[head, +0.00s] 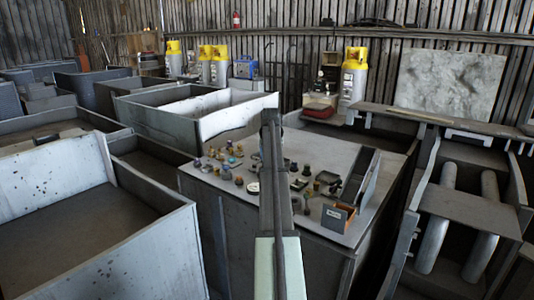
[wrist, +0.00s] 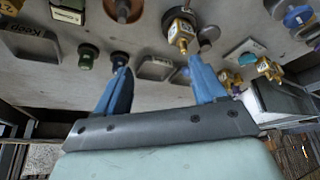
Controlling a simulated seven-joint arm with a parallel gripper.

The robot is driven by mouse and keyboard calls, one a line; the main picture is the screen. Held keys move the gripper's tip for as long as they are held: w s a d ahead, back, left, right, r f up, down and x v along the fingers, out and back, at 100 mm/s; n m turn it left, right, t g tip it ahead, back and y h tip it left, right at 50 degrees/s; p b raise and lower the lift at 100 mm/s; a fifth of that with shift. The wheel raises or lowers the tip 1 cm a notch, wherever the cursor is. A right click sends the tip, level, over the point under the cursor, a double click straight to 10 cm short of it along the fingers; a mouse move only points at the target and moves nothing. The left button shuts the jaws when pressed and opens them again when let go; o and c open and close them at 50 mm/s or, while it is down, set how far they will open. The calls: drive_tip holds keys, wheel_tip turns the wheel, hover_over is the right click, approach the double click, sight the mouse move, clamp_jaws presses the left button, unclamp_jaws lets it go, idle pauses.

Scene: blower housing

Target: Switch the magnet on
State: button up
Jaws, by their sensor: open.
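My gripper (wrist: 163,78) is open, its two blue fingers spread over the panel in the wrist view. Nothing is held between them. A grey rectangular recessed piece (wrist: 158,68) lies between the fingers. I cannot tell which part is the magnet or its switch. In the head view my arm hides the middle of the bench (head: 330,225), and the fingertips do not show clearly.
A green knob (wrist: 88,56), a grey lettered block (wrist: 32,43) and another brass fitting (wrist: 268,68) sit nearby. An orange-fronted box (head: 338,216) stands at the bench's right front. Grey bins (head: 110,262) lie left, a roller frame (head: 470,206) right.

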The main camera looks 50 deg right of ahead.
drive_tip(key=shift+w+a, duration=0.45)
drive_tip(key=shift+w, duration=0.4)
drive_tip(key=s+d+r+m+g, duration=0.1)
drive_tip(key=s+d, duration=0.4)
drive_tip(key=s, duration=0.4)
drive_tip(key=s+d+r, duration=0.2)
drive_tip(key=s+d, duration=0.3)
drive_tip(key=s, duration=0.4)
drive_tip(key=s+d+r+m+g, duration=0.1)
drive_tip(key=s+d, duration=0.4)
drive_tip(key=s, duration=0.3)
drive_tip(key=s+a+n+g+y, duration=0.1)
drive_tip(key=s+a+n+y, duration=0.1)
drive_tip(key=a+n+y, duration=0.35)
drive_tip(key=shift+n+h, duration=0.55)
drive_tip(key=shift+n, duration=0.3)
drive_tip(key=f, duration=1.4)
drive_tip(key=shift+a+f, duration=0.15)
drive_tip(key=shift+a, duration=0.15)
